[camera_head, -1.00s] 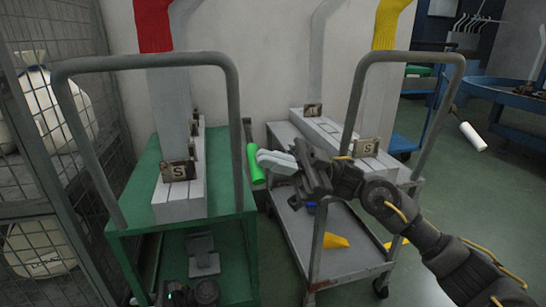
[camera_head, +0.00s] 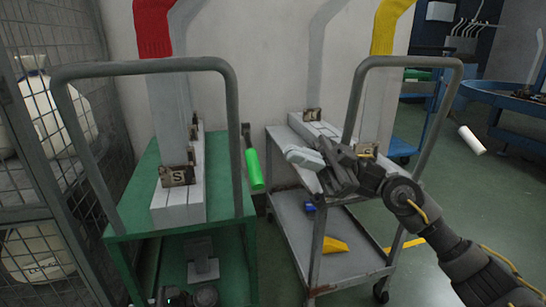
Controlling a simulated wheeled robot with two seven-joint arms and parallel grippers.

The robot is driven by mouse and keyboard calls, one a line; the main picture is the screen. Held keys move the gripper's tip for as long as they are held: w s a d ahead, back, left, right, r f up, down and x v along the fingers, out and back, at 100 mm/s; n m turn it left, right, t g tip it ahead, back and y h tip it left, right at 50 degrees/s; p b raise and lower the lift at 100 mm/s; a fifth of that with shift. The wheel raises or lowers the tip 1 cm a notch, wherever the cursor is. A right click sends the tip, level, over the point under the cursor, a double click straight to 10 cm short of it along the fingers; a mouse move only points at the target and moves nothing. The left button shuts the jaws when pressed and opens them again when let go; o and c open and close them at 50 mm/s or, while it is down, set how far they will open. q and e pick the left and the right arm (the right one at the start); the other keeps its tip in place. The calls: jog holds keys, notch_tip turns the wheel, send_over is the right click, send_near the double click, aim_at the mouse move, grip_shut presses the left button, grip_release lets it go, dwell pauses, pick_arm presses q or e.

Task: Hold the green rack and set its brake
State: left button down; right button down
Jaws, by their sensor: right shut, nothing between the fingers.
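The green rack (camera_head: 118,216) is a green trolley with a grey tube handle (camera_head: 150,65), standing at the left. A bright green lever grip (camera_head: 254,170) hangs upright on a dark bar at its right side, and looks like the brake lever. My right gripper (camera_head: 297,154) is shut and empty, to the right of the green grip and apart from it, in front of the grey trolley. Part of my left arm (camera_head: 190,297) shows at the bottom edge near the green rack's lower level; its gripper cannot be made out.
A grey trolley (camera_head: 350,259) with a yellow wedge (camera_head: 335,245) on its lower shelf stands right of the green rack. Grey boards with red (camera_head: 153,28) and yellow (camera_head: 391,25) socks rise from the trolleys. A wire mesh cage (camera_head: 60,120) closes the left side.

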jog(key=shift+v, duration=2.7)
pick_arm(q)
jog(key=c, duration=1.1)
grip_release()
jog(key=shift+c, duration=0.2)
jog(key=shift+d, duration=0.1)
